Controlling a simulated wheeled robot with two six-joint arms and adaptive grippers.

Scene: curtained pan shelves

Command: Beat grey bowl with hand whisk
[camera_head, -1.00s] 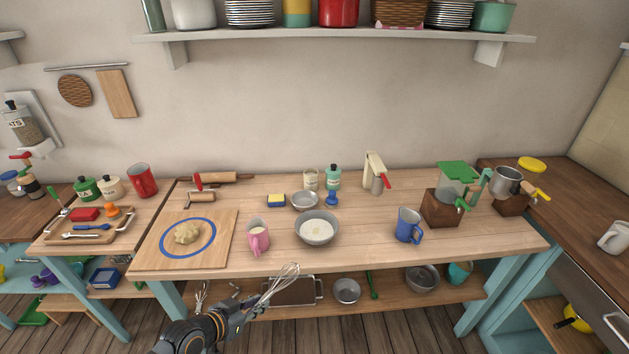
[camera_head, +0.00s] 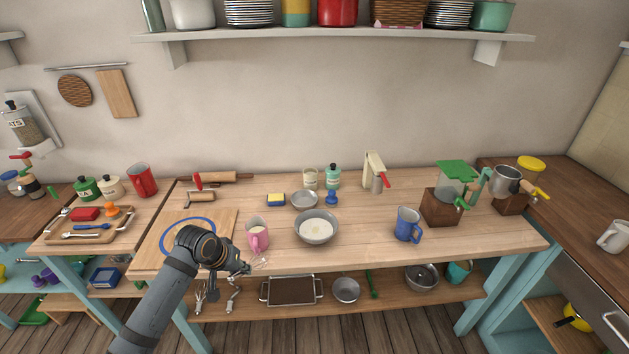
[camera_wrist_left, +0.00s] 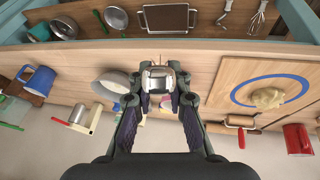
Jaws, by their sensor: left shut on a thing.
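The grey bowl (camera_head: 317,241) stands upright on the table with pale contents in it; it also shows in the left wrist view (camera_wrist_left: 108,90). My left gripper (camera_head: 243,268) is at the table's front edge, left of the bowl and in front of the pink mug (camera_head: 258,238). It is shut on the hand whisk (camera_head: 261,263), whose thin wires point right, short of the bowl and apart from it. In the left wrist view my left gripper (camera_wrist_left: 160,85) has the held piece between its fingers, and the whisk's shape is hard to make out. My right gripper is out of view.
The cutting board (camera_head: 155,258) lies left, its dough hidden by my arm. A blue mug (camera_head: 408,226) stands right of the bowl. The lower shelf holds a tray (camera_head: 291,291).

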